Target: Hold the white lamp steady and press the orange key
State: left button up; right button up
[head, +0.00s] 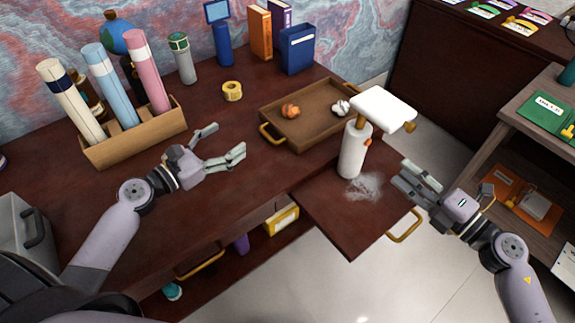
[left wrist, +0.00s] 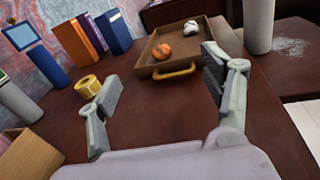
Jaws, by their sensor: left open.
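The white lamp (head: 352,152) stands upright on a dark wooden pull-out board (head: 335,222), its flat white head (head: 383,108) tilted on top. The small orange key (head: 367,142) sits on the right side of its column. The lower column also shows in the left wrist view (left wrist: 258,25); the key is not visible there. My left gripper (head: 224,142) is open and empty over the desk, well left of the lamp. My right gripper (head: 413,184) is right of the lamp, apart from it, with nothing visible in it; its finger gap is unclear.
A wooden tray (head: 272,108) with an orange ball and a white ball lies behind the lamp. A tape roll (head: 232,91) sits left of the tray. A wooden rack (head: 130,146) holds rolled tubes. White powder (head: 364,188) lies by the lamp. The desk's front middle is clear.

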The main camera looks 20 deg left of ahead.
aim_at(344, 149)
pick_arm(q)
jog(key=d+f+h, duration=0.1)
jog(key=d, duration=0.1)
jog(key=d+m+g+h, duration=0.1)
jog(key=d, duration=0.2)
jog(key=d+f+g+h, duration=0.1)
jog(key=d, duration=0.2)
jog(key=shift+w+d+f+m, duration=0.1)
jog(key=shift+w+f+m, duration=0.15)
jog(key=shift+f+m, duration=0.15)
jog(key=d+h, duration=0.1)
jog(key=d, duration=0.1)
jog(key=d+m+g+h, duration=0.1)
jog(key=d, duration=0.2)
jog(key=d+m+g+h, duration=0.1)
jog(key=d, duration=0.1)
jog(key=shift+s+d+f, duration=0.25)
jog(key=shift+d, duration=0.15)
jog(key=x, duration=1.7)
jog(key=shift+s+d, duration=0.15)
jog(key=shift+d, duration=0.1)
jog(key=c, duration=1.6)
jog(key=shift+c, duration=0.3)
pick_arm(e)
grip_shut()
